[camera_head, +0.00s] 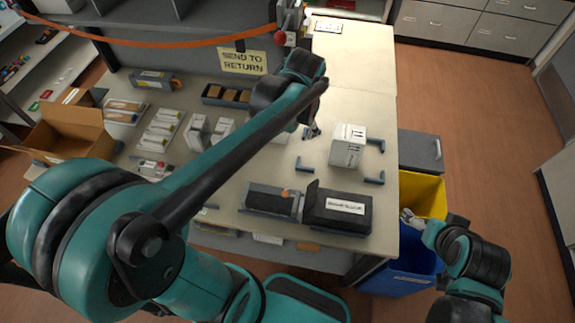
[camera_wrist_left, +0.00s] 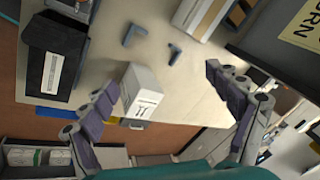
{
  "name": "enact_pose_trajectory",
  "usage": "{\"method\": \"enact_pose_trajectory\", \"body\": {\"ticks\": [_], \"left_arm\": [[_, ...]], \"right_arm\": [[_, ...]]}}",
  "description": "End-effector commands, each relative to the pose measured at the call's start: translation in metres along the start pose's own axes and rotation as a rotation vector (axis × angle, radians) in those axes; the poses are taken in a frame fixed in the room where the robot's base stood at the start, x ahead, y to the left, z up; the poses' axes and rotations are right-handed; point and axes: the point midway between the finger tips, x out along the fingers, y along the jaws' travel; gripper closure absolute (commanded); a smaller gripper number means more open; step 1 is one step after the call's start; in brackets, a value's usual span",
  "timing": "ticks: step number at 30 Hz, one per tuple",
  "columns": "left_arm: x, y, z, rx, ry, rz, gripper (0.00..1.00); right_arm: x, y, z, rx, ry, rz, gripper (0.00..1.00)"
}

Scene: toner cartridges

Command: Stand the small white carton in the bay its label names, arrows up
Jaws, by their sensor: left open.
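A small white carton (camera_head: 348,145) sits on the right part of the bench, between blue-grey corner brackets (camera_head: 305,166). It has dark print on its top and front, too small to read. In the left wrist view the carton (camera_wrist_left: 138,88) shows arrow-like marks on one face; two brackets (camera_wrist_left: 135,33) lie apart from it. My left gripper (camera_wrist_left: 160,80) is open, its fingers spread with the carton seen in the gap, nearer the left finger; no contact shows. In the head view my left gripper is mostly hidden by its arm. My right gripper (camera_head: 410,217) hangs over the bins, its fingers unclear.
A black toner unit (camera_head: 338,209) lies along the bench's front edge. Yellow (camera_head: 424,190) and blue (camera_head: 405,272) bins stand beside the bench. Several white boxes (camera_head: 163,128) and an open cardboard box (camera_head: 72,135) are at left.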

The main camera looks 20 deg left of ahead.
Motion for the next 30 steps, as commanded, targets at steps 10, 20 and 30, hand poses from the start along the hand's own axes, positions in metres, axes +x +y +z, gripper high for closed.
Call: {"method": "enact_pose_trajectory", "body": {"ticks": [10, 20, 30], "left_arm": [[-0.046, 0.08, 0.08, -0.45, 0.238, 0.023, 0.11], [-0.043, 0.109, 0.105, -0.627, 0.325, 0.055, 0.11], [-0.037, 0.111, 0.106, -0.627, 0.325, 0.055, 0.11]], "right_arm": [[0.0, 0.0, 0.0, 0.0, 0.0, 0.0, 0.11], [0.0, 0.0, 0.0, 0.0, 0.0, 0.0, 0.11], [0.005, 0.0, 0.003, 0.0, 0.0, 0.0, 0.11]]}}
